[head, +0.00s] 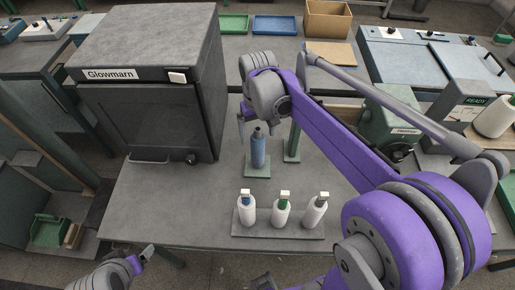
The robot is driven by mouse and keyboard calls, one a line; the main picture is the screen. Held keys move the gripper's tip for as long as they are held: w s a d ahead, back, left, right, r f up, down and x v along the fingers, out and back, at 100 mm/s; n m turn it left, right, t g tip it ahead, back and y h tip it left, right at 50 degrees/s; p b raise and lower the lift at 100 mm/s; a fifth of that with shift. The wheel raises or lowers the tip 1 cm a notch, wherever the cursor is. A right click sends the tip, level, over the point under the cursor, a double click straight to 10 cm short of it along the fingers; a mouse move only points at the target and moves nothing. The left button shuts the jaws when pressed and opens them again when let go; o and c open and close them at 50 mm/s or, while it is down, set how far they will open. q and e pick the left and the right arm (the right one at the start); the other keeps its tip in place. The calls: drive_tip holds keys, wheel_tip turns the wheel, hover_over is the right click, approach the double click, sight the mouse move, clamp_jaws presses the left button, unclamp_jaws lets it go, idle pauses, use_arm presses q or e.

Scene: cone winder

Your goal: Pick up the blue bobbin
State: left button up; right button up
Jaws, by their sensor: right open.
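The blue bobbin (258,152) stands upright on a small grey-green base plate (257,173) in the middle of the table. Its top is dark and narrow. My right gripper (255,122) is open, just above and beside the bobbin's top, pointing down. Part of it is hidden by its own wrist, and I cannot tell whether the fingers touch the bobbin. My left gripper (143,258) is low at the front left, away from the bobbin. Its finger opening does not show clearly.
A green post (293,141) stands close right of the blue bobbin. The Glowmarn cabinet (148,118) fills the left. A green winder (388,122) stands right. The table's front left is clear.

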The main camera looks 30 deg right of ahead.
sight(258, 140)
wheel_tip(258, 140, down, 4)
drive_tip(key=shift+w+f, duration=0.1)
drive_tip(key=c, duration=1.3)
drive_tip(key=shift+d, duration=0.1)
